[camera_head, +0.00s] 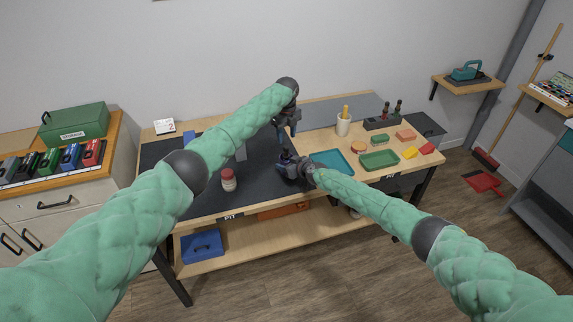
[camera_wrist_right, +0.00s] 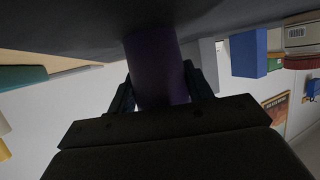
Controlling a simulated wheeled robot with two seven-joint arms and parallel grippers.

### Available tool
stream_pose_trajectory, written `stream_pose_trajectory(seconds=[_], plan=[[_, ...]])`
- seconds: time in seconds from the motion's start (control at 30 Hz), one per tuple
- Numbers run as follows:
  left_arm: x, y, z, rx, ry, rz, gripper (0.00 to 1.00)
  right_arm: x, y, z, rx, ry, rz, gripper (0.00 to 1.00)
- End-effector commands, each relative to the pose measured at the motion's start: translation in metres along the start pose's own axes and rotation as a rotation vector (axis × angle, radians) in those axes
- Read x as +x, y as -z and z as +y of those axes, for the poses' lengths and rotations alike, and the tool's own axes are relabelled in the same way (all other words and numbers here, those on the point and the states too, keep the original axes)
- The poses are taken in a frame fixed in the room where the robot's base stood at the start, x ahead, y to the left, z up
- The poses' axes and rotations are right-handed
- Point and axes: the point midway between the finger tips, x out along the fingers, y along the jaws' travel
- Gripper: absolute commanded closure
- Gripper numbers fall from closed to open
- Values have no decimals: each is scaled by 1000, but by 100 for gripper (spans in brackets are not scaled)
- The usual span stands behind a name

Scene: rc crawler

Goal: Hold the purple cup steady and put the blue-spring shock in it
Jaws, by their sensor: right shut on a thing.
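The purple cup (camera_wrist_right: 155,65) stands between the two fingers of my right gripper (camera_wrist_right: 165,92) in the right wrist view, in dark shade, its end against the dark mat. I cannot make out the blue-spring shock in either view.
A red-lidded jar (camera_head: 228,180) stands on the dark mat (camera_head: 255,190) left of my right gripper. A teal tray (camera_head: 332,161) and a green tray (camera_head: 379,160) lie to the right. A white cup (camera_head: 343,126) with yellow handles stands behind them.

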Motion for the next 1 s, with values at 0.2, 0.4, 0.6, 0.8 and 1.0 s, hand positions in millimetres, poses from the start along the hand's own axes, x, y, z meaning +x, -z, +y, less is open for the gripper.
stream_pose_trajectory(seconds=[0.2,0.4,0.6,0.8,1.0], plan=[[-7,0,0,0,0,0,54,0,0,0,0,0,0,71],[-37,0,-1,0,2,-1,54,0,0,0,0,0,0,71],[-77,-1,-1,1,2,-1,54,0,0,0,0,0,0,71],[-105,-1,-1,0,1,0,54,0,0,0,0,0,0,71],[-118,-1,0,-1,0,1,54,0,0,0,0,0,0,71]])
